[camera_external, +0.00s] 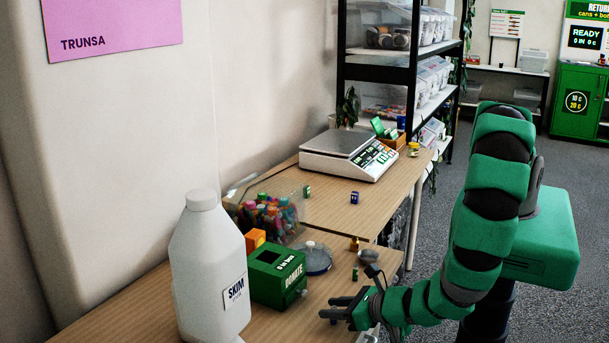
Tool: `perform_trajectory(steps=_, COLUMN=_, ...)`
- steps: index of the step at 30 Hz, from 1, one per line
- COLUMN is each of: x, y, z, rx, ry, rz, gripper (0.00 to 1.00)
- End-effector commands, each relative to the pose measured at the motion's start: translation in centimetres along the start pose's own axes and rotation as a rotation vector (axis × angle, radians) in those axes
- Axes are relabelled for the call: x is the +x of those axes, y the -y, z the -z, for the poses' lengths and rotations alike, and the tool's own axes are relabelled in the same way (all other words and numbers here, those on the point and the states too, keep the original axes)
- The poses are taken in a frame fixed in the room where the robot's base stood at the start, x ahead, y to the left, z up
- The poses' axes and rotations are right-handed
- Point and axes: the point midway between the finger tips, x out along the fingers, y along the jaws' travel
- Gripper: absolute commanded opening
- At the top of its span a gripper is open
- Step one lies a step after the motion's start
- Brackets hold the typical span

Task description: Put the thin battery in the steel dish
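My gripper (328,308) is low over the near table at its right side, with its fingers pointing left. The two fingers are apart and nothing shows between them. A small grey dish (368,256), which looks like the steel dish, sits near the right edge of the table, beyond my gripper. A small thin green upright item (355,273) stands just in front of the dish; it may be the thin battery, but it is too small to be sure. What lies in the dish cannot be made out.
A white SKIM bottle (208,265), a green DONATE box (277,277) and a round clear-and-blue container (317,258) stand left of my gripper. A small brass-coloured item (354,244) stands behind the dish. A bin of colourful items (268,215) and a scale (347,155) are farther back.

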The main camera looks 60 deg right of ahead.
Motion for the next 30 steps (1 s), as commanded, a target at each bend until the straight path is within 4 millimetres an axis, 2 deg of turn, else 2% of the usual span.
perform_trajectory(steps=6, x=-2.4, y=-0.3, z=0.1, rx=-0.002, ry=0.002, rz=-0.01, gripper=0.33)
perform_trajectory(steps=13, x=-5.2, y=0.5, z=0.7, rx=-0.003, ry=0.003, rz=-0.009, gripper=0.33)
perform_trajectory(steps=30, x=-12.3, y=0.5, z=0.7, rx=0.002, ry=0.001, rz=-0.007, gripper=0.33)
